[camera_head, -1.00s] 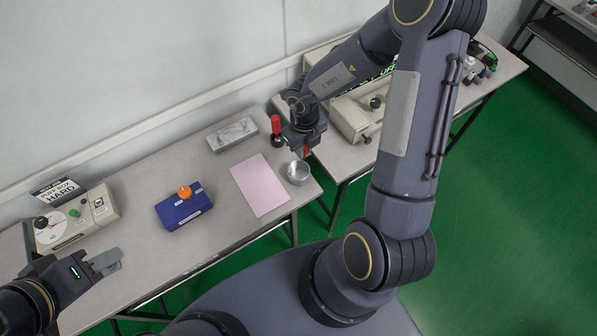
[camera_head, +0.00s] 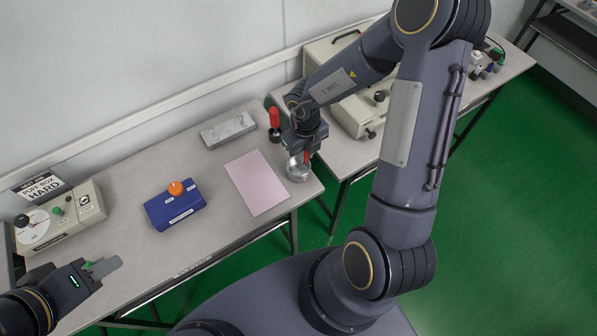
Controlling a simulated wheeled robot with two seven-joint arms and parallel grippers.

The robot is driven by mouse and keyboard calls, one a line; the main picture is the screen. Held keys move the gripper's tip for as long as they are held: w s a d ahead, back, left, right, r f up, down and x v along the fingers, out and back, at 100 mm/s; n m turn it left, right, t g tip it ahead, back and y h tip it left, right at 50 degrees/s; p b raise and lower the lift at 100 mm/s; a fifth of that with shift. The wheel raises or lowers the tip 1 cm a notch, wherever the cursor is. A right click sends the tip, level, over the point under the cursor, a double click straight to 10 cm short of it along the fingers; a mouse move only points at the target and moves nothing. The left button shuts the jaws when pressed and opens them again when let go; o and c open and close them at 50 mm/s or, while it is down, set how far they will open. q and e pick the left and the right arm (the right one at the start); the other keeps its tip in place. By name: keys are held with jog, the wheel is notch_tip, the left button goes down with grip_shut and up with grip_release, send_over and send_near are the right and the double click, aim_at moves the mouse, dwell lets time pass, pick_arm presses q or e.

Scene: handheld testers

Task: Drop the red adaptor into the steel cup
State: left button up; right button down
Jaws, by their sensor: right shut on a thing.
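The red adaptor (camera_head: 306,158) is a small red piece, mostly hidden by my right gripper (camera_head: 304,154), which is shut on it. The steel cup (camera_head: 297,171) is a small round silver cup near the right end of the table. The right gripper and adaptor are right at the cup, over its upper right side in the picture. I cannot tell whether the adaptor is above the rim or inside it. My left gripper (camera_head: 106,270) is at the lower left, away from the cup; its jaw gap is unclear.
A red-handled tool (camera_head: 274,120) stands behind the cup. A pink sheet (camera_head: 257,182), a grey block (camera_head: 228,130), a blue box with an orange knob (camera_head: 176,212) and a beige tester (camera_head: 62,219) lie leftward. A beige machine (camera_head: 357,115) stands on the right table.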

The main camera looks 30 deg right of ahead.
jog(key=c, duration=1.3)
grip_release()
jog(key=shift+r, duration=0.1)
notch_tip(320, 180, up, 8)
jog(key=shift+f+p, duration=0.15)
jog(key=shift+p, duration=0.35)
